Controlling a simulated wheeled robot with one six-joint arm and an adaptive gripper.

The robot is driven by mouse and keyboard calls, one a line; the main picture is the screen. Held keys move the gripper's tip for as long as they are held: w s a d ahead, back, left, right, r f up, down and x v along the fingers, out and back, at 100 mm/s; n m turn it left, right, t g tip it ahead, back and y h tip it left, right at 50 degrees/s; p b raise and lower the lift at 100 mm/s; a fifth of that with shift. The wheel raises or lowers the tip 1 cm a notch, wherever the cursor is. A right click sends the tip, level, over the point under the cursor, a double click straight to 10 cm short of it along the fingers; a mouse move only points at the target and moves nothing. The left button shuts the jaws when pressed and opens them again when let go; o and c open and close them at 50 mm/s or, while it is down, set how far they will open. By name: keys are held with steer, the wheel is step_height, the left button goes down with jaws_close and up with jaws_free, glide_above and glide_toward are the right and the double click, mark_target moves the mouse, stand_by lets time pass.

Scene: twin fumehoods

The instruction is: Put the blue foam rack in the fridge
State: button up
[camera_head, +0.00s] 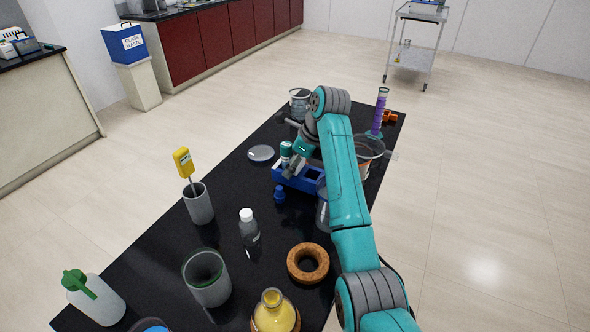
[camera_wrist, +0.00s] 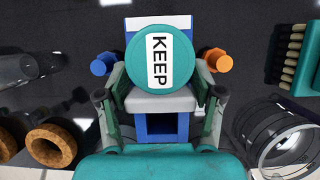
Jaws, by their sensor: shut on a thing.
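The blue foam rack (camera_head: 310,184) is on the black bench, beneath my gripper (camera_head: 293,166). In the head view, a teal-and-white container (camera_head: 286,150) stands at the rack's left end. I cannot tell whether the rack is lifted clear of the bench. No fridge is in view.
A cork ring (camera_head: 292,264), a white-capped bottle (camera_head: 249,230) and beakers crowd the near bench. Open floor (camera_head: 480,200) lies right.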

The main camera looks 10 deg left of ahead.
steer(key=shift+f, duration=0.95)
steer(key=shift+f, duration=0.15)
steer(key=o, duration=1.1)
